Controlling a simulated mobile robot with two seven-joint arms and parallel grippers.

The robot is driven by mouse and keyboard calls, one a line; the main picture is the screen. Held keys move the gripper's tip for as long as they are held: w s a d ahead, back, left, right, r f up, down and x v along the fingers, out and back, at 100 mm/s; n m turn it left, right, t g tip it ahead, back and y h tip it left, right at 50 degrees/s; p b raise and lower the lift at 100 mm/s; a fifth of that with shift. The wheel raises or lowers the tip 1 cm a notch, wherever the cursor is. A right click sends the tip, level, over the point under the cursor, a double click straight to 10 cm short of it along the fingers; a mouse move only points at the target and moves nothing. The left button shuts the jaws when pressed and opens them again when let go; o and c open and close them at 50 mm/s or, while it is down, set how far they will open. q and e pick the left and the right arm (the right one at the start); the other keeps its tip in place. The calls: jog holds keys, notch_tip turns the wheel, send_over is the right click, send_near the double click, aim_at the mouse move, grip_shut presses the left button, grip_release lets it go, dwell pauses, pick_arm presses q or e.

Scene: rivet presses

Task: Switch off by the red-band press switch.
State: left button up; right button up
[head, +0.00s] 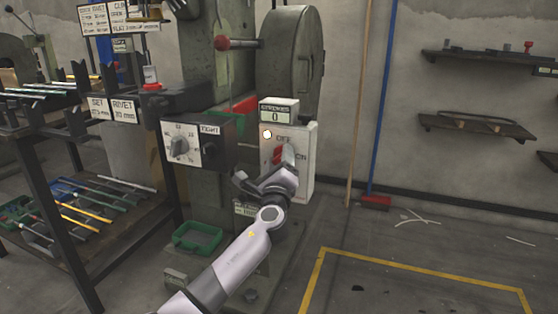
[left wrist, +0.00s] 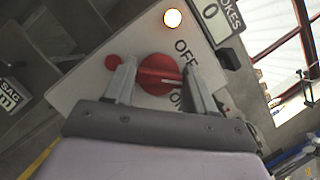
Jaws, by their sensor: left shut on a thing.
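The switch box (head: 301,180) is a pale box on the press column (head: 197,100), with OFF and ON printed on its face. Its red rotary knob (head: 278,155) also shows in the left wrist view (left wrist: 154,74). A white mark on the knob points between OFF and ON, as far as I can tell. A round lamp (head: 267,134) on the box glows. My left gripper (left wrist: 160,80) is shut on the red knob, one finger on each side. In the head view the gripper partly hides the knob. A red band (head: 244,108) shows on the column behind. My right gripper is not in view.
A counter reading STROKES 0 (head: 278,111) sits above the switch box. A dial box (head: 188,143) marked TIGHT is to its left. A green tray (head: 197,237) lies low beside the press. A rod rack stands at left.

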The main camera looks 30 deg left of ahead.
pick_arm(q)
jog(key=shift+r+n+g, duration=0.1)
jog(key=shift+n+g, duration=0.4)
jog(key=shift+n, duration=0.7)
jog(key=shift+n+p, duration=0.45)
jog(key=shift+n, duration=0.15)
jog(key=shift+n+g+y+p, duration=0.35)
jog(key=shift+n+g, duration=0.35)
jog(key=shift+n, duration=0.3)
jog(key=shift+n+p, duration=0.3)
jog(key=shift+n, duration=0.1)
jog(key=shift+n+g+p, duration=0.5)
jog(key=shift+n+p, duration=0.1)
jog(key=shift+n, duration=0.4)
jog(key=shift+n+p, duration=0.4)
jog(key=shift+n, duration=0.3)
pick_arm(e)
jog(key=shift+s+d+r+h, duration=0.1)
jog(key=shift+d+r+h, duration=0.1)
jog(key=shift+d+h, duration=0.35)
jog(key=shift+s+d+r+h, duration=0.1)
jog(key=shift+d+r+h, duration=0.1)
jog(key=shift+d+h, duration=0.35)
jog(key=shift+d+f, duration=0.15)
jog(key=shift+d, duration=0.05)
pick_arm(q)
jog(key=o, duration=1)
jog(key=shift+o, duration=0.2)
